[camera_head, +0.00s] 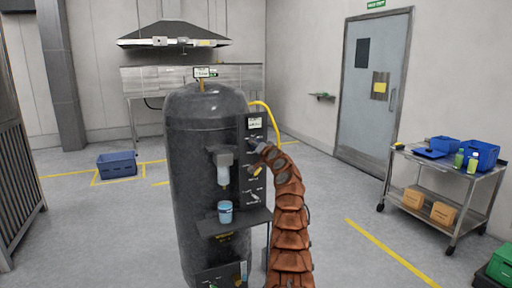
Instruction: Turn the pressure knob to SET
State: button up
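The piston filler (196,140) is a dark upright cylinder in the middle of the head view. Its dark control panel (245,187) is on its right side, with a small lit display (255,123) near the top and small white markings lower down. My brown segmented arm rises from the bottom and bends left to the panel.
A nozzle (223,168) hangs above a blue cup (225,211) on the filler's shelf (240,223). A metal cart (443,170) with blue bins stands at right. A blue crate (117,165) lies at left. A yellow hose (270,112) curves behind the panel. Floor between is clear.

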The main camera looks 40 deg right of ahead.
jog(key=c, duration=0.4)
jog(key=shift+c, duration=0.2)
jog(key=shift+m, duration=0.4)
jog(key=shift+f+m, duration=0.15)
jog(key=shift+m, duration=1.65)
jog(key=shift+m+p, duration=0.3)
jog(key=shift+m, duration=1.9)
jog(key=o, duration=1.2)
